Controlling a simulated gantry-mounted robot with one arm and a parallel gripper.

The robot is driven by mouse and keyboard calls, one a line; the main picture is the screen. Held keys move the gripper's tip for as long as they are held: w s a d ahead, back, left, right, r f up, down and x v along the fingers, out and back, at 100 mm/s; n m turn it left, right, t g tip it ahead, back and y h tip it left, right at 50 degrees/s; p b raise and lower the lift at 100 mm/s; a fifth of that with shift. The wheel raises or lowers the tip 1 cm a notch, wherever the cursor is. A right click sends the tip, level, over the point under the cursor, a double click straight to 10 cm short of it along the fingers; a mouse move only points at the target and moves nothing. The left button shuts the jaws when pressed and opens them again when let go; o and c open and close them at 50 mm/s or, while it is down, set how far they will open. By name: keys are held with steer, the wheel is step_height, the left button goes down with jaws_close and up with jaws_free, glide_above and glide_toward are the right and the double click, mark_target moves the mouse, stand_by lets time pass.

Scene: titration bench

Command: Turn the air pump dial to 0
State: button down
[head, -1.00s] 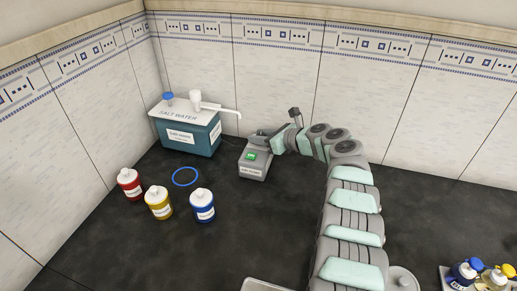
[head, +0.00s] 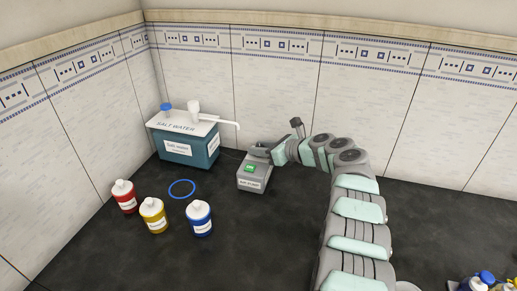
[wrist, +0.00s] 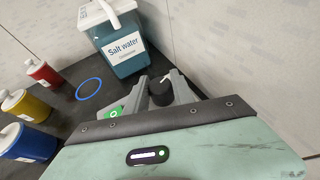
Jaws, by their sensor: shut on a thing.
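The air pump (head: 252,182) is a small grey box with a green panel (head: 249,168) on top and a white label on its front. It stands at the back, near the wall. My gripper (head: 262,151) reaches it from the right. In the wrist view, the black dial (wrist: 161,92) sits between my two grey fingers, and my gripper (wrist: 162,91) is shut on it. The green panel (wrist: 114,112) shows a round white mark there. The dial is mostly hidden in the head view, and I cannot read its setting.
A blue salt water tank (head: 190,150) with a white lid and spout stands left of the pump. Red (head: 123,197), yellow (head: 154,215) and blue (head: 199,218) bottles stand front left, near a blue ring (head: 181,189). More bottles (head: 480,282) are at the right edge. The dark bench between is clear.

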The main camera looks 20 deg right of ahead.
steer(key=shift+d+r, duration=0.2)
steer(key=shift+r, duration=0.05)
steer(key=c, duration=1.3)
jaws_free()
steer(key=shift+s, duration=0.1)
steer(key=shift+o, duration=1)
steer(key=shift+a+f, duration=0.1)
steer(key=shift+f, duration=0.05)
steer(key=shift+s+d+r+p, duration=0.3)
steer(key=shift+r+p, duration=0.2)
steer(key=shift+p, duration=0.55)
steer(key=p+v, duration=0.4)
steer(key=v, duration=0.5)
steer(key=shift+s+d+f, duration=0.15)
steer(key=shift+s+f, duration=0.05)
steer(key=shift+s, duration=0.2)
